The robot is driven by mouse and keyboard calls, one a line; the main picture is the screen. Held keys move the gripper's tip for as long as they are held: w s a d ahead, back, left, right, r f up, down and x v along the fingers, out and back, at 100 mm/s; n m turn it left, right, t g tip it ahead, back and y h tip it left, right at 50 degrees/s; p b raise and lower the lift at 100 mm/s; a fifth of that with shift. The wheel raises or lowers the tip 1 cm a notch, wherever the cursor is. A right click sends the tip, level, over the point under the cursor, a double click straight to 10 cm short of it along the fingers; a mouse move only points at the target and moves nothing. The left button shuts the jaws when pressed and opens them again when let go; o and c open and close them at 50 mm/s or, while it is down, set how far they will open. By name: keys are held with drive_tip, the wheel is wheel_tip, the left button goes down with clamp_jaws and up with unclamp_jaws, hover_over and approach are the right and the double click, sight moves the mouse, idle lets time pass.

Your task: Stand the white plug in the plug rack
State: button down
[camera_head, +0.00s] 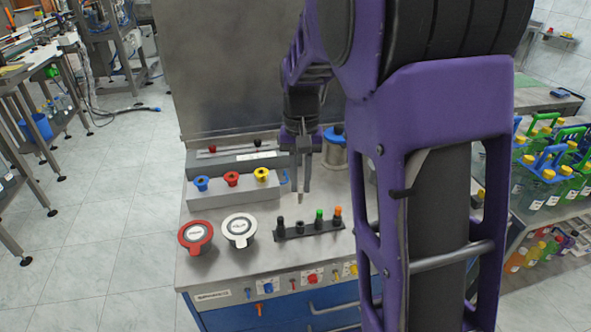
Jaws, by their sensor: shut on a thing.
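My gripper (303,178) points down above the steel worktop, behind the plug rack, with its fingers close together. A small pale tip shows just under the fingertips; I take it as the white plug (299,198), mostly hidden by the fingers. The plug rack (329,231) is a dark low bar near the front of the worktop. In it stand a black plug (280,226), a green plug (319,216) and an orange plug (338,214). Between the black and green ones is a dark, short piece (300,227), too small to make out. The held tip is above the rack's level, apart from it.
Behind, a grey block (222,198) carries blue, red and yellow caps. A blue-topped canister (335,152) stands behind my gripper. My arm hides the worktop's right side.

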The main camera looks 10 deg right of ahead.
sight(301, 203)
drive_tip(key=shift+s+f+b, duration=0.1)
drive_tip(key=shift+f+b, duration=0.5)
drive_tip(key=shift+b, duration=0.05)
wheel_tip(301, 203, down, 3)
drive_tip(key=b, duration=0.3)
drive_tip(key=shift+f, duration=0.1)
drive_tip(key=shift+f+b, duration=0.35)
drive_tip(key=shift+f, duration=0.55)
drive_tip(key=shift+f+b, duration=0.4)
drive_tip(key=shift+f, duration=0.85)
drive_tip(key=c, duration=0.7)
unclamp_jaws()
drive_tip(key=shift+c, duration=0.2)
drive_tip(key=shift+r, duration=0.1)
